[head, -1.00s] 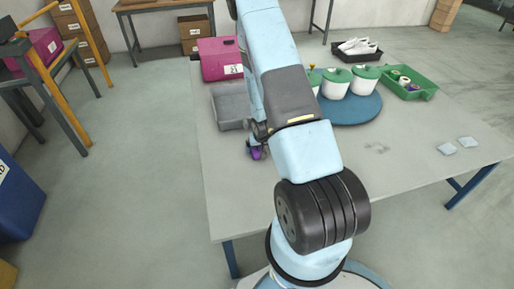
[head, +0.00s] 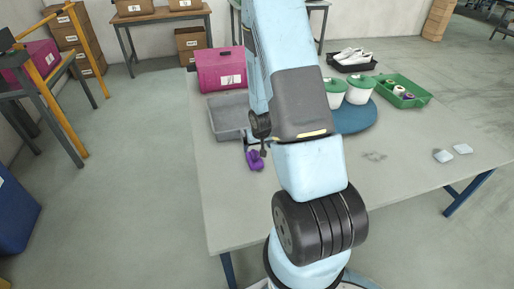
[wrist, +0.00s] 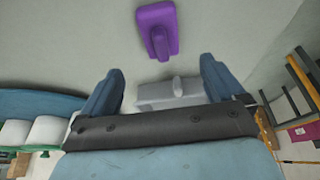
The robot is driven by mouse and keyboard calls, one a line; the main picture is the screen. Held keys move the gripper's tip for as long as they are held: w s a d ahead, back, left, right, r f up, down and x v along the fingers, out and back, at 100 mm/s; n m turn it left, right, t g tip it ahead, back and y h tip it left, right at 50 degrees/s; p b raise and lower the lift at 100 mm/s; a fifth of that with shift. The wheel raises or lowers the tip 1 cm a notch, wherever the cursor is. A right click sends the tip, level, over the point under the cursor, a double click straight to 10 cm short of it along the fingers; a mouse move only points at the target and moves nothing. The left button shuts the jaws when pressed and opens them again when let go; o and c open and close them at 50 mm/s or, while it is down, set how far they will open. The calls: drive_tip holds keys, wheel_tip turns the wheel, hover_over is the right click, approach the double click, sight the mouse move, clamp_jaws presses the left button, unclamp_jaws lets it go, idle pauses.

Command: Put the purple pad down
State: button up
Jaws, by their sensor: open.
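The purple pad (head: 255,161) lies on the grey table (head: 235,205), just in front of the grey tray. In the wrist view the purple pad (wrist: 158,30) shows whole, a flat plate with a raised grip on it, beyond my fingertips. My gripper (wrist: 162,82) is open, its two blue fingers apart with nothing between them, and it is clear of the pad. In the head view my arm hides most of the gripper, which is just above the pad.
The grey tray (head: 229,113) is behind the pad, with a magenta box (head: 221,70) beyond it. White pots with green lids (head: 360,89) stand on a blue round board (head: 353,119). A green tray (head: 405,91) and two pale pads (head: 443,155) are at right. The front left tabletop is clear.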

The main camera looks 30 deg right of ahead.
drive_tip(key=s+a+r, duration=0.2)
drive_tip(key=a+r, duration=0.1)
drive_tip(key=r, duration=1)
drive_tip(key=s+a+r, duration=0.2)
drive_tip(key=a+r, duration=0.1)
drive_tip(key=r, duration=1.1)
drive_tip(key=s+a+r+n, duration=0.1)
drive_tip(key=s+a+r, duration=0.2)
drive_tip(key=s+r, duration=0.5)
drive_tip(key=s+a+r+n+t+y, duration=0.1)
drive_tip(key=s+a+r, duration=0.2)
drive_tip(key=s+r, duration=0.5)
drive_tip(key=s, duration=0.4)
drive_tip(key=shift+s+a, duration=0.2)
drive_tip(key=shift+a, duration=0.15)
drive_tip(key=shift+w+r, duration=0.1)
